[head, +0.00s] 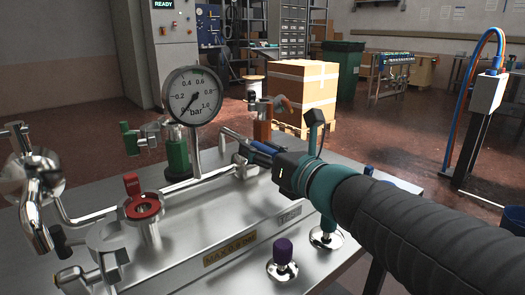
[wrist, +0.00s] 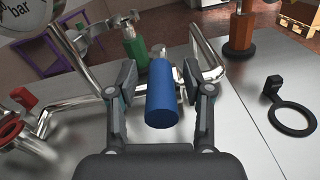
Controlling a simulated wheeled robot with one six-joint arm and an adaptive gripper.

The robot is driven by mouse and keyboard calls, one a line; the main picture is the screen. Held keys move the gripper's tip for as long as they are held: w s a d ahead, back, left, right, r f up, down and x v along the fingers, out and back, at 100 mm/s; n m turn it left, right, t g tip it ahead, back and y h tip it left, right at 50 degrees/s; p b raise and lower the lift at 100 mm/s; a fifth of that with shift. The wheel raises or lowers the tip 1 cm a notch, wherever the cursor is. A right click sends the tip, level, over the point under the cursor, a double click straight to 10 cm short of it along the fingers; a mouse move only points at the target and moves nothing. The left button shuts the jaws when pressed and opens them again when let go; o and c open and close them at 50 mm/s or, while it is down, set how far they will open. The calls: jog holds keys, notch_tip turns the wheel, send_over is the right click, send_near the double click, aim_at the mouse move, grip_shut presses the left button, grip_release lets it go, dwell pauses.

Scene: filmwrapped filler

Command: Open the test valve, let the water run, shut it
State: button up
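A blue cylindrical handle (wrist: 162,95) on a metal fitting stands between the fingers of my gripper (wrist: 167,80) in the wrist view. The fingers are open, with a visible gap on each side of the handle. In the head view my gripper (head: 262,157) hides part of the blue handle (head: 268,147). A small plate (head: 287,215), which seems to read TEST, lies on the metal bench near it. A round pressure gauge (head: 192,95) stands behind, its needle toward the lower left. I see no water stream.
A green handle (head: 177,155), a red handwheel (head: 142,205), a purple knob (head: 282,251) and an orange-brown post (head: 262,124) stand around my gripper. A chrome spout (head: 35,215) is at the far left. A black ring (wrist: 290,118) lies at right in the wrist view.

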jog(key=v, duration=1.2)
dwell(0.5)
